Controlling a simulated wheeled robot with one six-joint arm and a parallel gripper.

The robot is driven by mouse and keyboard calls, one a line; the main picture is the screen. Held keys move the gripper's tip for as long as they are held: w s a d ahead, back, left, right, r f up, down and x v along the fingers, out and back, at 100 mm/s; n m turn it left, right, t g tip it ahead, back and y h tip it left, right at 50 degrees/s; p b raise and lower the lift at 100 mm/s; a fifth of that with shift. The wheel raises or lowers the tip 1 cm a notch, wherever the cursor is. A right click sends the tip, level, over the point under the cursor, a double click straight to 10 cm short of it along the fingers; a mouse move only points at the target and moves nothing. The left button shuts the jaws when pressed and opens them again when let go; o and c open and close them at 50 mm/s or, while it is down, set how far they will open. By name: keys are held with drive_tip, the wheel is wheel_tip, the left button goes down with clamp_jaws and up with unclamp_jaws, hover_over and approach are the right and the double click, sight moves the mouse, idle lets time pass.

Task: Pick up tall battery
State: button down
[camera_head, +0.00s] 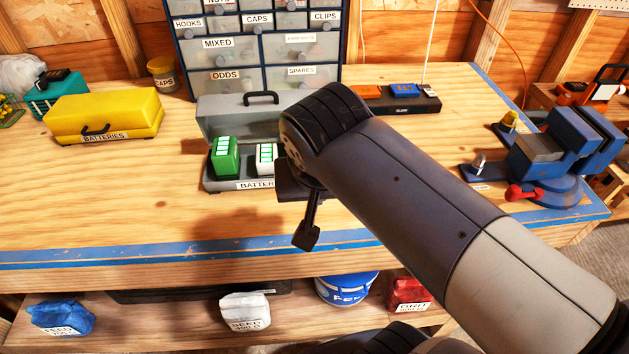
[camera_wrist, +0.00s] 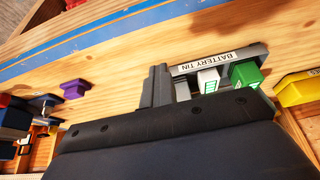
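An open grey battery tin (camera_head: 240,185) stands on the bench, its lid raised behind it. A green battery (camera_head: 225,157) and a white battery (camera_head: 266,157) with green marks stand upright in it. The wrist view also shows the tin (camera_wrist: 262,50), the white battery (camera_wrist: 208,80) and the green battery (camera_wrist: 245,73). I cannot tell which is the tall one, and my arm may hide more of the tin's right side. My gripper (camera_head: 306,232) hangs just right of and in front of the tin, mostly hidden by my arm. Its opening cannot be made out.
A yellow batteries case (camera_head: 104,115) and a teal box (camera_head: 55,95) stand at left. A drawer cabinet (camera_head: 258,50) is behind the tin. A black charger (camera_head: 420,104) and a blue vise (camera_head: 560,145) are at right. The bench front is clear; a shelf runs below.

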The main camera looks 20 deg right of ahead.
drive_tip(key=c, duration=2.1)
unclamp_jaws()
drive_tip(key=shift+s, duration=0.1)
drive_tip(key=o, duration=1.7)
drive_tip(key=shift+c, duration=0.2)
